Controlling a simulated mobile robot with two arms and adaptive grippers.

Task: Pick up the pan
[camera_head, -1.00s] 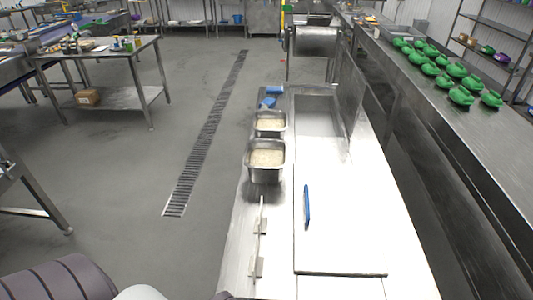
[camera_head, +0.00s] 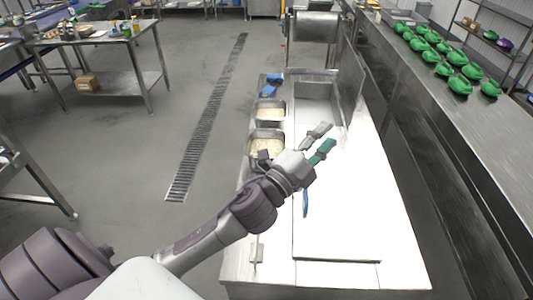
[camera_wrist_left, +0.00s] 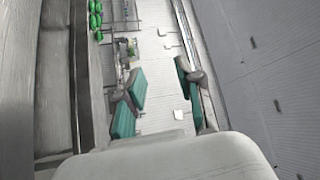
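Two rectangular metal pans with pale rice stand one behind the other on the left side of the counter: a near pan (camera_head: 249,142) and a far pan (camera_head: 270,123). My left arm reaches across the counter, and its forearm and wrist hide the front of the near pan. My left gripper (camera_head: 320,142) is open and empty, over the counter to the right of the near pan. In the left wrist view its teal finger pads (camera_wrist_left: 158,102) are well apart with nothing between them. My right gripper is not in view.
A blue-handled tool (camera_head: 305,205) lies on the counter (camera_head: 345,225) below my wrist. Blue items (camera_head: 270,86) lie behind the far pan. Several green objects (camera_head: 460,85) sit on the long right-hand counter. The counter's front right is clear.

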